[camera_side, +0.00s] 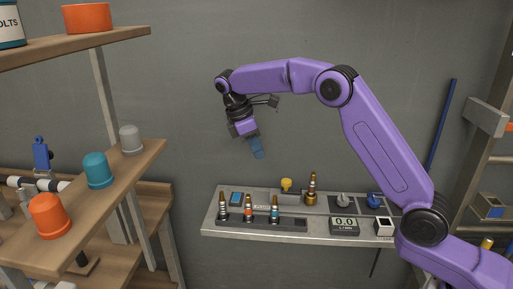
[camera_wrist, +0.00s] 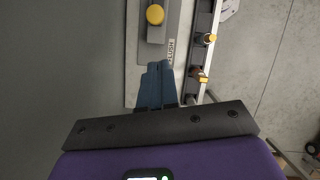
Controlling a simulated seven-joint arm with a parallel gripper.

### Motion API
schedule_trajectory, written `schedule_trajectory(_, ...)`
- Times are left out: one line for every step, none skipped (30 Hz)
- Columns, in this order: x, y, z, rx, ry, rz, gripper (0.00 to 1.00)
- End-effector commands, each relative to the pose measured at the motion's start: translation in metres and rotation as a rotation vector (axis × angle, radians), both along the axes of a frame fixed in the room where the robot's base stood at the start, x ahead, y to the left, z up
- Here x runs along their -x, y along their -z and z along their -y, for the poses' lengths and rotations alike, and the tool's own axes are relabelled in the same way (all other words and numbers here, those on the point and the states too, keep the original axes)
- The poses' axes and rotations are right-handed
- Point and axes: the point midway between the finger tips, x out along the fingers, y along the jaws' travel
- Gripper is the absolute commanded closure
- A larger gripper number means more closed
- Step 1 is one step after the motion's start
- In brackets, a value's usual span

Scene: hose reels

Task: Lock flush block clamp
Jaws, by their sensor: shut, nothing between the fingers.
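The flush block is a grey block (camera_side: 291,198) on the grey bench panel, with a yellow round knob (camera_side: 286,184) standing up from it. In the wrist view the yellow knob (camera_wrist: 155,15) shows near the top edge, with a label reading "FLUSH" beside the block (camera_wrist: 156,36). I cannot tell whether the clamp is locked. My gripper (camera_side: 259,154) has blue fingers, shut and empty, pointing down in the air above the back left of the panel. In the wrist view my gripper (camera_wrist: 158,66) shows its fingertips below the knob, apart from it.
Several banded fittings stand in a dark rail (camera_side: 262,222) at the panel's front, and a taller brass one (camera_side: 311,188) stands right of the knob. A 0.0 display (camera_side: 344,226) and a blue knob (camera_side: 374,200) are farther right. Wooden shelves (camera_side: 120,180) with caps stand left.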

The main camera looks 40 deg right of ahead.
Motion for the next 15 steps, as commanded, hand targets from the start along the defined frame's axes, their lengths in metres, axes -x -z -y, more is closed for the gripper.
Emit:
schedule_trajectory(-0.001,-0.002,-0.001,0.000,0.000,0.000,1.00)
schedule_trajectory(-0.002,-0.002,-0.002,0.000,0.000,-0.001,1.00)
schedule_trajectory(-0.004,-0.003,-0.005,0.000,0.000,-0.001,1.00)
schedule_trajectory(-0.005,-0.003,-0.007,0.001,0.001,-0.003,1.00)
schedule_trajectory(-0.007,-0.003,-0.010,0.002,0.001,-0.005,1.00)
schedule_trajectory(-0.010,-0.003,-0.013,0.002,0.003,-0.006,1.00)
schedule_trajectory(-0.012,-0.004,-0.015,0.003,0.003,-0.007,1.00)
schedule_trajectory(-0.013,-0.004,-0.017,0.003,0.004,-0.008,1.00)
schedule_trajectory(-0.015,-0.004,-0.019,0.003,0.006,-0.010,1.00)
schedule_trajectory(-0.016,-0.004,-0.020,0.004,0.007,-0.011,1.00)
schedule_trajectory(-0.016,-0.004,-0.021,0.004,0.008,-0.013,1.00)
schedule_trajectory(-0.016,-0.003,-0.022,0.005,0.008,-0.013,1.00)
schedule_trajectory(-0.016,-0.002,-0.021,0.005,0.008,-0.014,1.00)
schedule_trajectory(-0.016,-0.001,-0.021,0.005,0.009,-0.015,1.00)
schedule_trajectory(-0.016,0.001,-0.020,0.006,0.008,-0.014,1.00)
